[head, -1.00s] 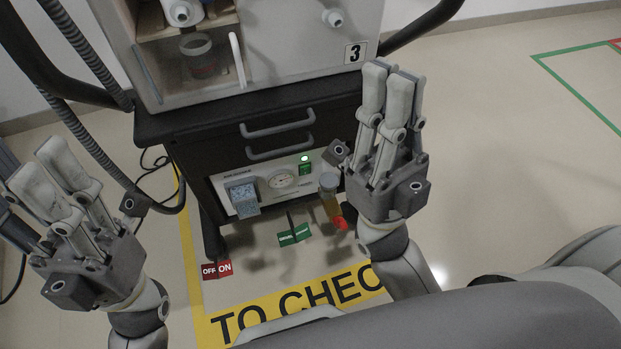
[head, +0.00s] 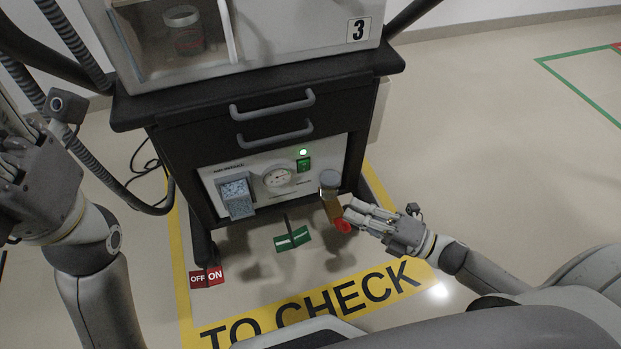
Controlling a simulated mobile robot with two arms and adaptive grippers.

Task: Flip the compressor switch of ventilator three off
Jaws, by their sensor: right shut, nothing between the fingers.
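Ventilator three, a cart marked "3" (head: 359,30), stands in front of me. Its compressor panel (head: 260,201) is low on the front. The panel has a green rocker switch (head: 304,164) under a lit green lamp (head: 303,152). The rocker's exact tilt is too small to tell. My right gripper (head: 350,212) is shut and empty, at the panel's lower right, below and right of the switch. My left gripper (head: 18,150) is at the left edge, partly cut off, away from the panel.
Drawer handles (head: 273,132) are above. Floor at right is clear.

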